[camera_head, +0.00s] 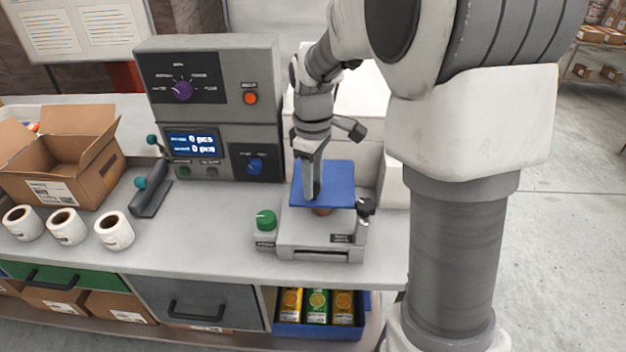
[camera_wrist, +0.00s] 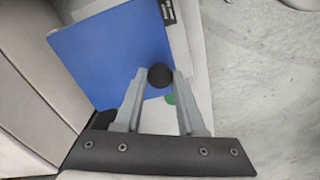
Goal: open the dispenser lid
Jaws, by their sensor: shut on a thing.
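The dispenser (camera_head: 318,240) is a low grey box at the right end of the bench. A blue lid (camera_head: 335,180) sits over its top; it also shows in the wrist view (camera_wrist: 105,55). I cannot tell exactly how far the lid is tilted. My gripper (camera_head: 314,196) points down over the front part of the lid. In the wrist view, its two grey fingers (camera_wrist: 156,78) are shut on a round black knob (camera_wrist: 160,76) at the lid's edge. In the head view the fingers hide most of that knob.
A green knob (camera_head: 266,220) stands left of the dispenser and a black knob (camera_head: 365,205) on its right. A grey control unit (camera_head: 215,110) stands behind to the left. White rolls (camera_head: 67,227) and an open carton (camera_head: 65,155) are at the left.

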